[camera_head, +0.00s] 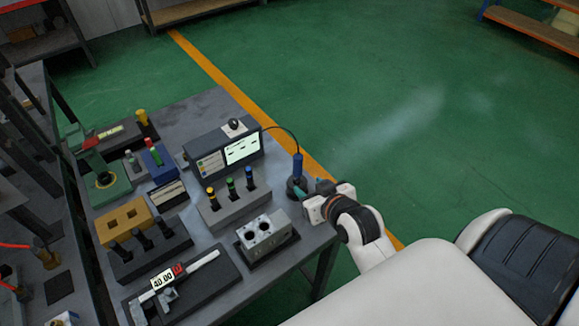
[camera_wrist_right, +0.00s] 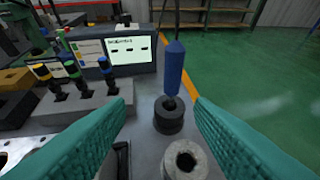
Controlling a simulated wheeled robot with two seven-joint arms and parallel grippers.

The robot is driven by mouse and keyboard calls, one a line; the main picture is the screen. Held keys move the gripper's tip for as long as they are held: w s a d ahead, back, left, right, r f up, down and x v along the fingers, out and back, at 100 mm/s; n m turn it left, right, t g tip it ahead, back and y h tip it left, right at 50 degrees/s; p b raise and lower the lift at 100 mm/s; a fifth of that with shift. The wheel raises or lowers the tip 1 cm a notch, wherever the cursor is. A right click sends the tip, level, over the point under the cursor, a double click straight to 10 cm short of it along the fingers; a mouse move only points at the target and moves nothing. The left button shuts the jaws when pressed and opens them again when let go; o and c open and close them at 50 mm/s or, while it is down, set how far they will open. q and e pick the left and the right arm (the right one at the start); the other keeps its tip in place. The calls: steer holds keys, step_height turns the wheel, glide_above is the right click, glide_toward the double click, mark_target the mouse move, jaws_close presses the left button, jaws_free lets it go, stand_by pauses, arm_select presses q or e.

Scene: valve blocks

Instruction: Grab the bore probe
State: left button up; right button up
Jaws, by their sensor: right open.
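The bore probe (camera_head: 297,165) has a blue handle and stands upright in a round black holder (camera_head: 297,187) at the table's right edge. A cable runs from its top to the grey display unit. In the right wrist view the blue probe (camera_wrist_right: 174,68) is ahead, between and beyond the teal fingers, its lower end in the black holder (camera_wrist_right: 169,115). My right gripper (camera_head: 303,190) is close to the holder, and its fingers show wide apart and empty in the wrist view (camera_wrist_right: 165,115). My left gripper is not in view.
The display unit (camera_head: 222,149) stands behind a grey block with several coloured-top plugs (camera_head: 233,208). A metal valve block (camera_head: 264,232) sits in front. A grey ring (camera_wrist_right: 185,160) is near my fingers. A caliper (camera_head: 185,285) lies at the front. Green floor is open at right.

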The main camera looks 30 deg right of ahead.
mark_target(301, 161)
steer(key=shift+m+t+h, duration=0.4)
steer(key=shift+t+h, duration=0.1)
steer(key=shift+t, duration=0.1)
steer(key=w+d, duration=0.1)
steer(key=w, duration=0.1)
steer(key=w+p, duration=0.1)
steer(key=w, duration=0.1)
steer(key=w+d, duration=0.1)
steer(key=w, duration=0.2)
steer(key=shift+d+r, duration=0.2)
steer(key=shift+d, duration=0.15)
steer(key=shift+p+x, duration=0.5)
steer(key=shift+x, duration=0.3)
steer(key=x, duration=0.4)
steer(key=shift+a+f+p, duration=0.15)
steer(key=shift+f+p, duration=0.15)
steer(key=shift+p, duration=0.1)
jaws_close()
